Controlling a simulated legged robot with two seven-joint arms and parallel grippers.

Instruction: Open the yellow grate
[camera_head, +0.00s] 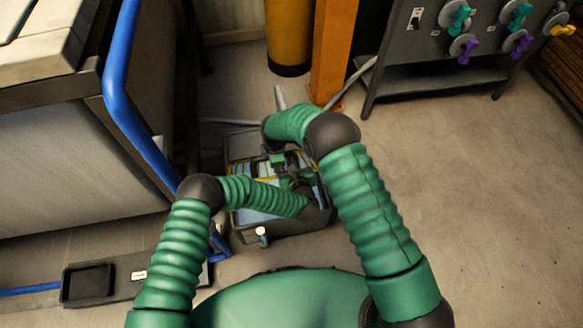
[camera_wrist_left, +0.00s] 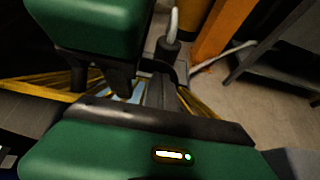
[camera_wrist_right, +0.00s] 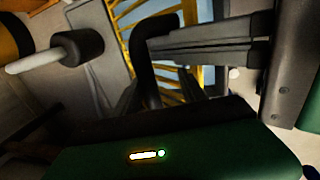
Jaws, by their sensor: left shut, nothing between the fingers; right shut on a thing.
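The yellow grate (camera_wrist_right: 140,15) lies over the pale blue inside of a dark dip tank (camera_head: 315,215). Its bars also show in the left wrist view (camera_wrist_left: 45,90), partly hidden by my grippers. A black curved handle (camera_wrist_right: 150,60) stands up at the grate. My right gripper (camera_head: 275,155) is low over the tank, shut on this handle; the contact is mostly hidden. My left gripper (camera_head: 297,185) is shut and empty close beside it. Its dark fingers (camera_wrist_right: 200,45) reach towards the handle in the right wrist view; I cannot tell whether they touch it.
A black grip on a pale rod (camera_wrist_right: 75,47) stands beside the tank. A blue rail (camera_head: 125,100) and a bench are at the left. An orange post (camera_head: 333,50) and yellow cylinder (camera_head: 289,35) stand behind. A valve panel (camera_head: 450,40) is back right. Floor at right is clear.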

